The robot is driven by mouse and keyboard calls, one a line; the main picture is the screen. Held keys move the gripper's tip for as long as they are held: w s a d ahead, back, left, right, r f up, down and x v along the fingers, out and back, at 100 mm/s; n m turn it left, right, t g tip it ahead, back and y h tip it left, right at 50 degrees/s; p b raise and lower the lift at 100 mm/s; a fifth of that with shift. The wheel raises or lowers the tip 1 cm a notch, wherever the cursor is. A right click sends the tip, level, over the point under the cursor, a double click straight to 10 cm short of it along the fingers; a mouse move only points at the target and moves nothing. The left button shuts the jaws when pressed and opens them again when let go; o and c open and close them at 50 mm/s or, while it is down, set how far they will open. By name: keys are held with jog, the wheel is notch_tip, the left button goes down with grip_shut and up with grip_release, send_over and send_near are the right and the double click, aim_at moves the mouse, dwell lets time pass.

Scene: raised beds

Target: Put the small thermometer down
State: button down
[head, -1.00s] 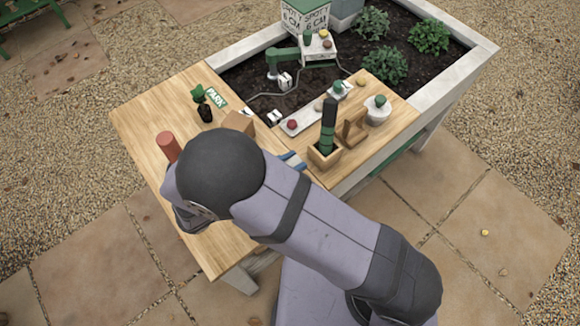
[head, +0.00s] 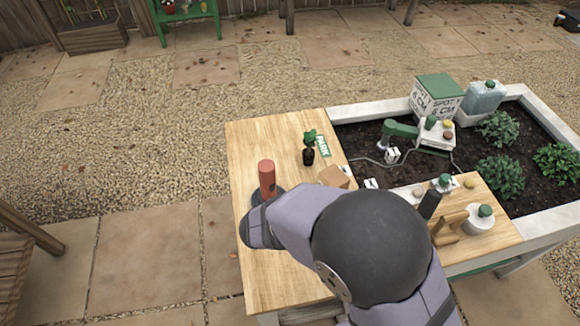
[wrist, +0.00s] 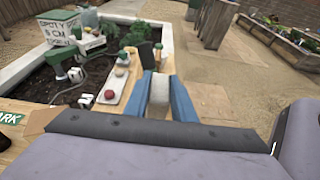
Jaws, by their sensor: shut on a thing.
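My gripper (wrist: 160,92) shows in the wrist view as two blue fingers. They are shut on a flat, pale grey-blue piece, the small thermometer (wrist: 158,92). Its far end lies near a dark upright object (wrist: 147,54), and I cannot tell whether they touch. In the head view my own arm hides the gripper and the thermometer.
A wooden bench top (head: 265,250) has clear room at its left. A red cylinder (head: 267,178), a small potted plant (head: 309,150) and a cardboard box (head: 333,177) stand there. At the right are a wooden stand (head: 447,228) and a white bottle (head: 479,220). A soil bed (head: 365,140) lies behind.

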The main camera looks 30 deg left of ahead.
notch_tip(320, 180, up, 10)
jog(key=shift+r, duration=0.1)
jog(key=w+a+f+n+t+y+b, duration=0.1)
jog(key=w+a+f+n+y+b, duration=0.15)
jog(key=a, duration=0.55)
jog(key=w+a+f+n+t+y+b, duration=0.1)
jog(key=w+a+n+t+y+b, duration=0.15)
jog(key=a, duration=0.45)
jog(key=w+a+f+n+y+b, duration=0.1)
jog(key=w+a+f+y+b, duration=0.15)
jog(key=a, duration=0.55)
jog(key=w+a+r+n+y+b, duration=0.2)
jog(key=a+r+n+y, duration=0.15)
jog(key=a, duration=0.65)
jog(key=w+a+r+n+y+b, duration=0.2)
jog(key=a+n+y, duration=0.25)
jog(key=a, duration=0.55)
jog(key=shift+m+g+y, duration=0.25)
jog(key=shift+m+y, duration=0.05)
jog(key=shift+y, duration=0.05)
jog(key=f, duration=2)
jog(key=shift+d+f, duration=0.15)
jog(key=shift+d, duration=0.15)
jog(key=shift+f, duration=0.1)
jog(key=c, duration=1.5)
grip_release()
jog(key=shift+s, duration=0.1)
